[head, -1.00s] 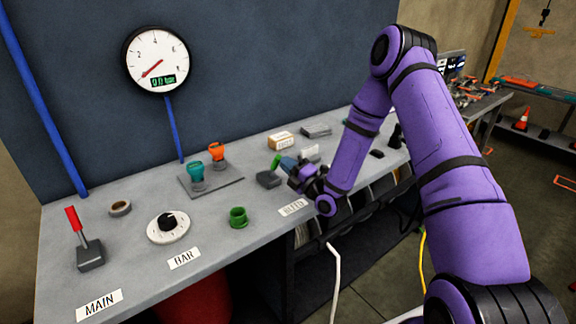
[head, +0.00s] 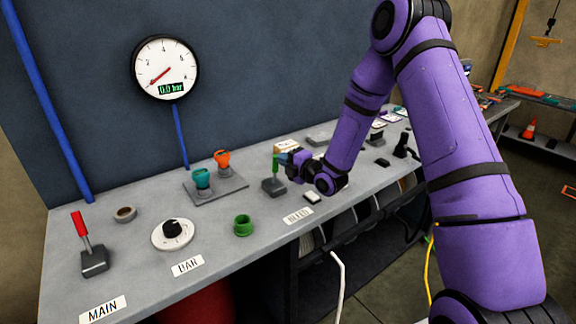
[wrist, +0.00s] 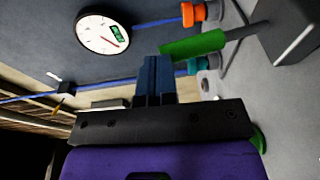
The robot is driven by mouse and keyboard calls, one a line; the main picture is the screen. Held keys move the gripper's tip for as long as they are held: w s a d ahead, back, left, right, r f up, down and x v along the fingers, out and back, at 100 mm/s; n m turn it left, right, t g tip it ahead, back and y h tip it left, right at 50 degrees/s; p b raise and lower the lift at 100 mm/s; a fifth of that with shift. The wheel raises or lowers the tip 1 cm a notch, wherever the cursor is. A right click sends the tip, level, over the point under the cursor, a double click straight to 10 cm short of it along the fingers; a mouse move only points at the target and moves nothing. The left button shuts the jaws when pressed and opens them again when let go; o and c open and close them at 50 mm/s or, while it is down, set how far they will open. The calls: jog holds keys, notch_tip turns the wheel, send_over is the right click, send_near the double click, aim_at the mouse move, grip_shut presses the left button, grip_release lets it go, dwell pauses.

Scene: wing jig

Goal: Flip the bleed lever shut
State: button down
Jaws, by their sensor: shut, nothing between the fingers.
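The bleed lever is a green handle (head: 276,163) on a grey base (head: 273,187), behind the BLEED label (head: 298,216). The handle stands nearly upright in the head view. My gripper (head: 288,160) is just right of the handle, at about its height. In the wrist view the shut blue fingers (wrist: 155,70) are empty. The green handle (wrist: 195,45) shows beside the fingertips there, its rod running to the grey base (wrist: 292,28). I cannot tell whether fingers and handle touch.
A gauge (head: 165,68) on the wall reads 0.0 bar. A teal valve (head: 201,178) and an orange valve (head: 223,158) stand on a plate left of the lever.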

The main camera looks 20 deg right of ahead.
jog(key=w+a+g+h, duration=0.2)
jog(key=w+a+g, duration=0.1)
jog(key=w, duration=0.6)
jog(key=shift+w+r+m+g, duration=0.25)
jog(key=shift+m+g, duration=0.15)
jog(key=shift+g, duration=0.5)
jog(key=shift+w+r, duration=0.1)
jog(key=shift+r, duration=0.1)
